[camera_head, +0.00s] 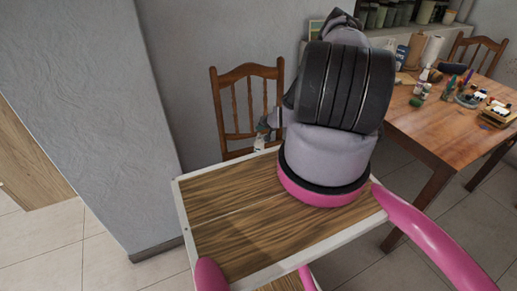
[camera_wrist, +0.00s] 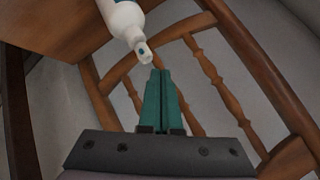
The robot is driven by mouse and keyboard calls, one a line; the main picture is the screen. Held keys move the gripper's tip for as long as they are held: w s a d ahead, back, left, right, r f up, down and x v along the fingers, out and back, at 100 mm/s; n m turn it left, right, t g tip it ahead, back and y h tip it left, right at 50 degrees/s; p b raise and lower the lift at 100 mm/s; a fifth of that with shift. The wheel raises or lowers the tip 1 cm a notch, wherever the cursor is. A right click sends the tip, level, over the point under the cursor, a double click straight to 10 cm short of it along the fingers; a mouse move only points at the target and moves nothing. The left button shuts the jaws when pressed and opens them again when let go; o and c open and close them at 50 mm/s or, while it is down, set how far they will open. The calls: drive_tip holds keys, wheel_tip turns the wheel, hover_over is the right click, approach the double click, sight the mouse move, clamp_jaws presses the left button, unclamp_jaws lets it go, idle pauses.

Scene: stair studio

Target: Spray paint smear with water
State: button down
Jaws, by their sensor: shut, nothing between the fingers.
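In the wrist view my gripper (camera_wrist: 158,100) has its two green fingers shut together, with nothing between them. A white bottle (camera_wrist: 122,16) with a narrow tip and a small teal mark is just beyond the fingertips, up and to the left, apart from them in the picture. Its other end is cut off by the top edge. In the head view my arm hides most of the gripper area. A small white shape (camera_head: 259,145) shows beside my arm in front of the chair; I cannot tell surely what it is. No paint smear can be made out.
A wooden chair (camera_head: 236,101) stands behind a wood-topped surface with a pale rim (camera_head: 225,235); its slatted back (camera_wrist: 205,70) fills the wrist view. At right a wooden table (camera_head: 425,122) carries bottles and paint things. A grey wall (camera_head: 100,100) stands at left.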

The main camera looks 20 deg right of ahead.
drive_tip(key=shift+f, duration=0.15)
drive_tip(key=shift+f, duration=0.3)
drive_tip(key=shift+f, duration=0.45)
idle(0.5)
drive_tip(key=shift+r, duration=0.95)
wheel_tip(320, 180, up, 6)
idle(0.4)
idle(0.7)
